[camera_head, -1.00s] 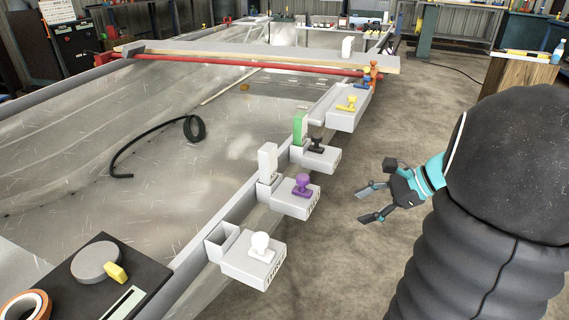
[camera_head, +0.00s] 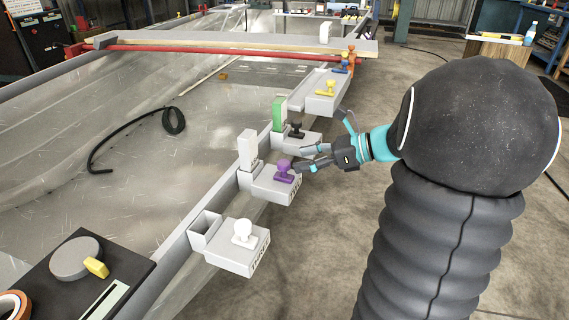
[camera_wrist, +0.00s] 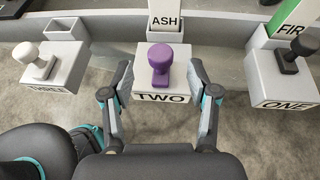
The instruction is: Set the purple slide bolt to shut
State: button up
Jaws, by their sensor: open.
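The purple slide bolt (camera_head: 284,171) has a round-topped knob and sits on a grey block (camera_head: 266,190). In the wrist view the purple knob (camera_wrist: 160,66) stands upright, and its block carries the label TWO (camera_wrist: 161,98). A white upright piece marked ASH (camera_wrist: 166,17) stands behind it; it also shows in the head view (camera_head: 247,148). My gripper (camera_head: 306,160) is open, at the right of the purple knob. In the wrist view its fingers (camera_wrist: 160,85) are spread either side of the knob's block, with nothing between the tips touching visibly.
A white knob (camera_head: 243,232) on block THREE and a black knob (camera_head: 296,129) on block ONE flank the purple one. A green upright (camera_head: 279,114) stands by the black knob. A yellow knob (camera_head: 326,88) is farther along the rail.

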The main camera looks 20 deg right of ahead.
aim_at(286, 163)
jog(key=x, duration=0.6)
grip_shut()
